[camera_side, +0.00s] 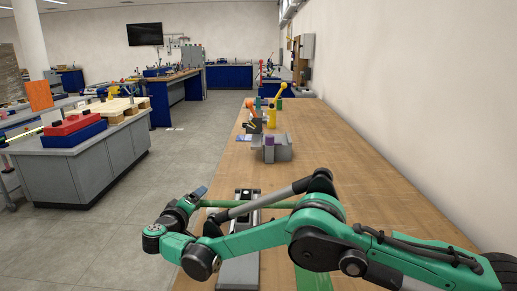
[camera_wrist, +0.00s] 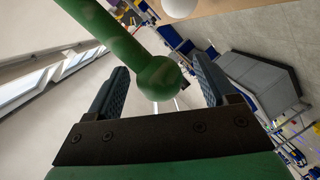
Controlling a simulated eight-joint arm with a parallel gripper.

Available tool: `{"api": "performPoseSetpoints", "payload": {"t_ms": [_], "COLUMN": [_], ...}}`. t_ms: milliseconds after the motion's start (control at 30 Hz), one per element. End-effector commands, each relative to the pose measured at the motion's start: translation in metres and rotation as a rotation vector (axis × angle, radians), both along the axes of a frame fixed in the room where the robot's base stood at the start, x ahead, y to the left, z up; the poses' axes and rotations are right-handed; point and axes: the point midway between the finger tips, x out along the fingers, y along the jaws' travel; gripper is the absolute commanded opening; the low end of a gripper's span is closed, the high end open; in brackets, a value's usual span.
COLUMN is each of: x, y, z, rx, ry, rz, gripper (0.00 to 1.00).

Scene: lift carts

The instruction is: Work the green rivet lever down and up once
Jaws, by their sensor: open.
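The green rivet lever (camera_side: 228,203) runs nearly level across the side view, partly hidden behind my arm. In the wrist view, the lever (camera_wrist: 110,30) comes in from the upper left and ends in a green ball knob (camera_wrist: 159,77). My gripper (camera_wrist: 158,88) is open, with one dark finger on each side of the knob. A gap shows between the knob and each finger. In the side view, my gripper (camera_side: 195,196) is at the lever's left end, and the knob cannot be made out there. A grey metal base (camera_side: 240,270) shows beneath my arm.
The wooden bench (camera_side: 370,200) runs along the right wall. Farther back on it stand a grey fixture (camera_side: 270,150) and a yellow upright device (camera_side: 273,112). A white ball (camera_wrist: 180,8) shows at the top of the wrist view. The floor (camera_side: 120,200) left of the bench is clear.

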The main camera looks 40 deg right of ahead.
Motion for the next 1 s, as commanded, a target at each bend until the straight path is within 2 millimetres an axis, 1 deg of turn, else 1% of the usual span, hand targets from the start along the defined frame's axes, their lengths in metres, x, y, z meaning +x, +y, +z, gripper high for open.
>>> {"api": "performPoseSetpoints", "payload": {"t_ms": [33,200,433,467,500,567,600,667,700,733,1000], "x": [0.004,0.011,0.012,0.012,0.012,0.012,0.012,0.012,0.012,0.012,0.012], "y": [-0.006,-0.016,-0.016,-0.016,-0.016,-0.016,-0.016,-0.016,-0.016,-0.016,-0.016], "z": [-0.001,-0.004,-0.004,-0.004,-0.004,-0.004,-0.004,-0.004,-0.004,-0.004,-0.003], "rx": [0.000,0.000,0.000,0.000,0.000,0.001,0.001,0.000,0.000,0.000,0.002], "ry": [0.001,0.002,0.001,0.001,0.001,0.002,0.002,0.001,0.002,0.002,0.001], "rz": [-0.003,-0.001,0.001,0.001,0.001,0.001,0.001,0.001,0.000,0.000,0.000], "gripper": [0.78,0.78,0.78,0.72,0.61,0.44,0.32,0.15,0.04,0.00,0.00]}}
